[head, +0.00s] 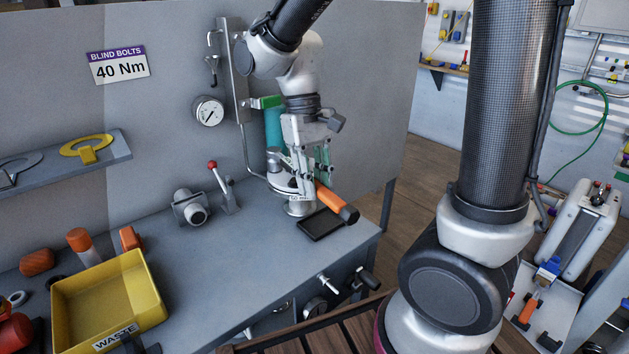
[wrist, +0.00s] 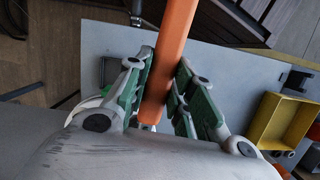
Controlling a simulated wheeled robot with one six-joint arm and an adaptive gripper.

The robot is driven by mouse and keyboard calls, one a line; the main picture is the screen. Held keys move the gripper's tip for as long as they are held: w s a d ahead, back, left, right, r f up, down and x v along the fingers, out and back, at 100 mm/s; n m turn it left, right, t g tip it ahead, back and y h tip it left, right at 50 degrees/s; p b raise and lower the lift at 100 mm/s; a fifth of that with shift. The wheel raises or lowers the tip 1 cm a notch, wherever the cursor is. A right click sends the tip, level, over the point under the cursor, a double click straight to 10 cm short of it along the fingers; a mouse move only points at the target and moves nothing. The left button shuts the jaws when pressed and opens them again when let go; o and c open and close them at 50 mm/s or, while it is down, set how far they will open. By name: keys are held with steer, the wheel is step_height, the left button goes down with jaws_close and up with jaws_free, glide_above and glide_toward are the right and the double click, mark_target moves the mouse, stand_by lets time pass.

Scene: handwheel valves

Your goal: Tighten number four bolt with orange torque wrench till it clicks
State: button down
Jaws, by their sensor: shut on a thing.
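The orange torque wrench (head: 337,204) is at the right part of the grey bench, its orange handle sticking out to the lower right. My gripper (head: 318,180) is shut on its handle. In the wrist view the orange handle (wrist: 175,45) runs between the green-padded fingers (wrist: 160,92). A round metal flange (head: 299,207) stands under and beside my gripper, partly hidden by it. The wrench's head is hidden, so I cannot tell whether it sits on a bolt. The number four bolt cannot be made out.
A dark tray (head: 325,223) lies by the bench's right edge. A green cylinder (head: 273,127) and a gauge (head: 208,111) are behind. A red-knobbed lever (head: 222,185) stands left. A yellow waste bin (head: 107,300) is front left. A sign (head: 118,66) reads BLIND BOLTS 40 Nm.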

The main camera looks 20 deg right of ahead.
steer(key=shift+r, duration=0.4)
stand_by(0.4)
steer(key=shift+d, duration=0.15)
steer(key=shift+w+d+n, duration=0.2)
steer(key=shift+d+n, duration=0.3)
steer(key=shift+d, duration=0.05)
steer(key=shift+r, duration=0.35)
stand_by(0.5)
steer(key=shift+r, duration=0.35)
